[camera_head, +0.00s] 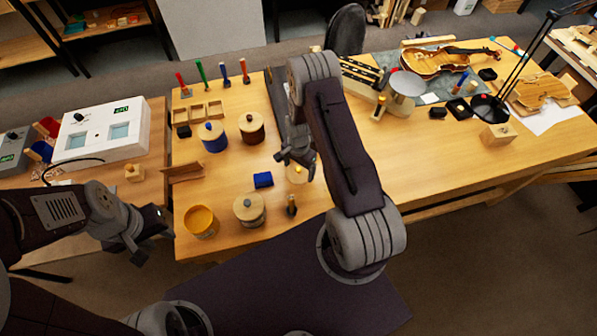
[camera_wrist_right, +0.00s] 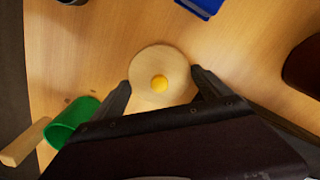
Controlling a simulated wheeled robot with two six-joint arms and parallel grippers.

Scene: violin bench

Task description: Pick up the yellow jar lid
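The yellow jar lid is a round pale wooden disc with a yellow knob, lying on the bench in the right wrist view (camera_wrist_right: 144,75); it is partly hidden by my right arm in the head view (camera_head: 297,175). My right gripper (camera_wrist_right: 160,86) is open, with one finger at either side of the lid in the wrist view; no contact is clear. In the head view the right gripper (camera_head: 296,158) hangs just behind the lid. The open yellow jar (camera_head: 201,223) stands near the bench's front left. My left gripper (camera_head: 140,240) is left of it, empty; its opening is unclear.
A wooden-lidded jar (camera_head: 249,210) and a small dark upright item (camera_head: 292,206) stand in front. Blue (camera_head: 213,138) and brown (camera_head: 251,128) jars stand behind. A green object (camera_wrist_right: 73,120) is near one finger.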

